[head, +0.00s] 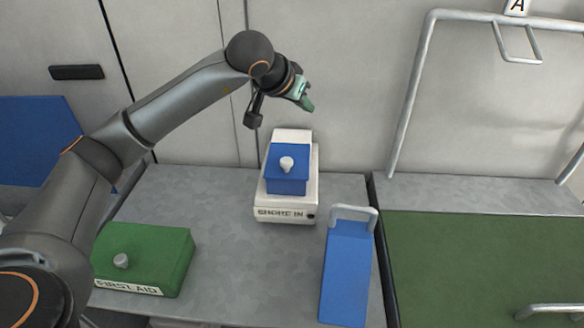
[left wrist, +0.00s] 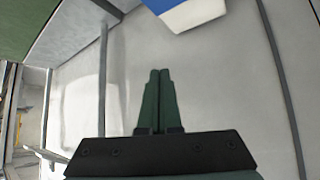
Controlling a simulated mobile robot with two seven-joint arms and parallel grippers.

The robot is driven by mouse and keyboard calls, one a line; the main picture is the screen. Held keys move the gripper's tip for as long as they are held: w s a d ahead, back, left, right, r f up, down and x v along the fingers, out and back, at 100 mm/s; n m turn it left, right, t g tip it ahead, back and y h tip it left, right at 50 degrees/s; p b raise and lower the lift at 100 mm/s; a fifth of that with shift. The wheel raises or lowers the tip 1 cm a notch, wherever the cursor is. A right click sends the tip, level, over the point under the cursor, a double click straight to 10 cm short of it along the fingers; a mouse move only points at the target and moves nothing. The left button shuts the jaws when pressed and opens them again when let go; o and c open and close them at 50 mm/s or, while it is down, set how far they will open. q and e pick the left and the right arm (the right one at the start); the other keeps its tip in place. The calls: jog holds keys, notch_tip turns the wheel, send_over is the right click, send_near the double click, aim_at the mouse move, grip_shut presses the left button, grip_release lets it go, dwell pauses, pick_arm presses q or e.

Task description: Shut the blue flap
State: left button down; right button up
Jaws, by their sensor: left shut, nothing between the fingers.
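A white box (head: 262,213) with lettering on its front stands on the grey worktop near the back wall. A blue part (head: 295,187) with a pale knob (head: 287,164) sits on top of it; I cannot tell whether this is a flap or how far it is open. A blue panel (head: 346,278) with a pale bar handle (head: 354,211) is at the worktop's front right. My left gripper (head: 306,103) is shut and empty, above and behind the white box, apart from it. Its closed fingers (left wrist: 159,98) show in the left wrist view. My right gripper is not in view.
A green first aid box (head: 150,255) with a knob stands at the front left, beside my left arm. A green surface (head: 480,260) and a pale tubular frame (head: 410,100) are on the right. Another blue panel (head: 35,135) is at far left.

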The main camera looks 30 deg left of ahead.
pick_arm(q)
jog(key=s+r, duration=0.1)
jog(key=s+d+r+p, duration=0.1)
jog(key=r, duration=0.1)
jog(key=s+r+p, duration=0.1)
jog(key=shift+d+r, duration=0.2)
jog(key=shift+r, duration=0.15)
dwell(0.5)
